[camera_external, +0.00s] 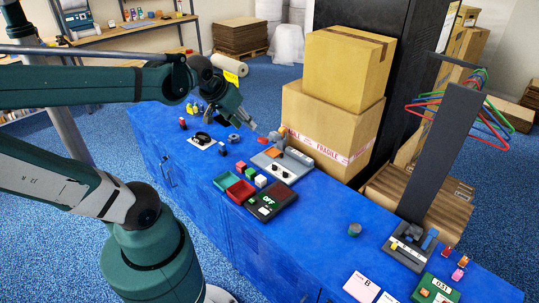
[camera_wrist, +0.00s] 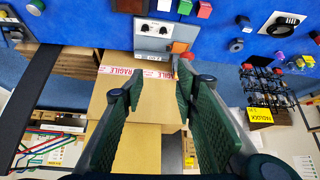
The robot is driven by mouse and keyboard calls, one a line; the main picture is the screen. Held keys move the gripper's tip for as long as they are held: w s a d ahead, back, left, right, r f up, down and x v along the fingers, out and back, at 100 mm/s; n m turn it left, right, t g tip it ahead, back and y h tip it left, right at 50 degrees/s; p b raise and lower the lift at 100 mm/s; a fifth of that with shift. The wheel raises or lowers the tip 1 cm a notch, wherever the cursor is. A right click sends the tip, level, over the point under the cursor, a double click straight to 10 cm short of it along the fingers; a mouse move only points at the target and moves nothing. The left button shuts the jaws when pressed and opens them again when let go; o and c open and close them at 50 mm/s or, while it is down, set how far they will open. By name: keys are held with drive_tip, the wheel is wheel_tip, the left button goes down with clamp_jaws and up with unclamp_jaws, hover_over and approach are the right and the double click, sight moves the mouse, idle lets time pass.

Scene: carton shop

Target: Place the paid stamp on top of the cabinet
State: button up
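My gripper (camera_external: 247,122) hangs above the far edge of the blue counter, left of the stacked cartons. In the wrist view my gripper (camera_wrist: 157,88) is open, with nothing between its fingers. I cannot tell which small item is the paid stamp; no readable "paid" label shows. Candidates include a dark round piece (camera_external: 354,230) on the counter's right half and a grey round piece (camera_wrist: 235,45) in the wrist view. A tall black cabinet (camera_external: 350,14) stands behind the cartons; its top is out of view. The blue counter (camera_external: 335,240) also has cabinet-like fronts.
Two stacked cartons (camera_external: 345,70) stand close to my gripper's right. A grey panel with knobs (camera_external: 270,158) and red and green trays (camera_external: 240,192) crowd the counter's middle. A dark upright post with hangers (camera_external: 440,140) rises at the right. Bare counter lies in front of the cartons.

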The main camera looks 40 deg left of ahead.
drive_tip(key=shift+m+h, duration=0.4)
drive_tip(key=shift+m, duration=0.4)
drive_tip(key=s+d, duration=0.2)
drive_tip(key=s+d+f, duration=0.1)
drive_tip(key=s+d, duration=0.1)
drive_tip(key=shift+d, duration=0.2)
idle(0.4)
